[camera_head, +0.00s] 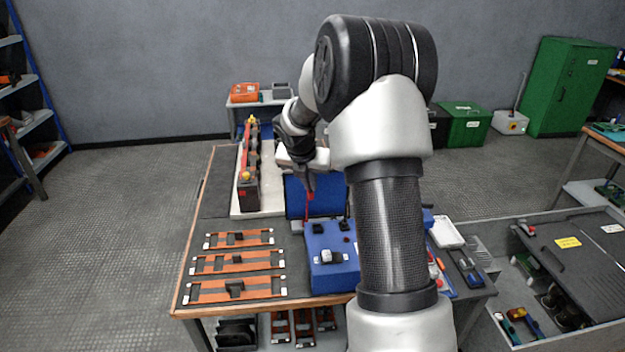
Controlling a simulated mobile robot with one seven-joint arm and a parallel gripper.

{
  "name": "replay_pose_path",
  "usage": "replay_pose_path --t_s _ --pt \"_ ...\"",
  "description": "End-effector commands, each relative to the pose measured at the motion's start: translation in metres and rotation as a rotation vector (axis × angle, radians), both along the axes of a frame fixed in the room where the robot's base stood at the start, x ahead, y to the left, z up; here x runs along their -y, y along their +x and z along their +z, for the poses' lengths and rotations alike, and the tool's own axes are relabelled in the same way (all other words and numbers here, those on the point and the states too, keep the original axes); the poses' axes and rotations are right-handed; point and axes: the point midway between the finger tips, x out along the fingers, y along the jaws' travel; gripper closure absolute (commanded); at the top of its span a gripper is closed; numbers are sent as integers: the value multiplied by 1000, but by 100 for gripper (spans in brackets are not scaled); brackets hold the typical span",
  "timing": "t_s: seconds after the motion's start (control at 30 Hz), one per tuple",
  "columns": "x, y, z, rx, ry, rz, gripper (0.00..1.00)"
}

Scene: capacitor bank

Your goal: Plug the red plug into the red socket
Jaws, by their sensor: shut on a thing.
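My gripper (308,184) is shut on a thin red piece, the red plug (309,204), which points down. The gripper hangs above the back part of the table, and the plug is above the back edge of a blue box (334,272). The box top carries a white knob (327,257) and small dark fittings. The red socket cannot be made out clearly at this size. I cannot tell whether the plug tip touches anything. My arm hides the right side of the box.
A capacitor bank (249,165) stands on a pale board at the back left. A blue panel (322,197) stands behind the box. Several orange strips with black clips (237,264) lie at the front left. A white tray (446,232) is right of my arm.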

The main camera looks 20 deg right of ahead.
Motion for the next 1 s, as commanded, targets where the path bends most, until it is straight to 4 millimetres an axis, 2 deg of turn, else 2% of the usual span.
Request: replay_pose_path --t_s 0.8,1.0 --pt "0 48 -9 -28 26 9 100" --pt "1 53 -12 -30 28 9 100"
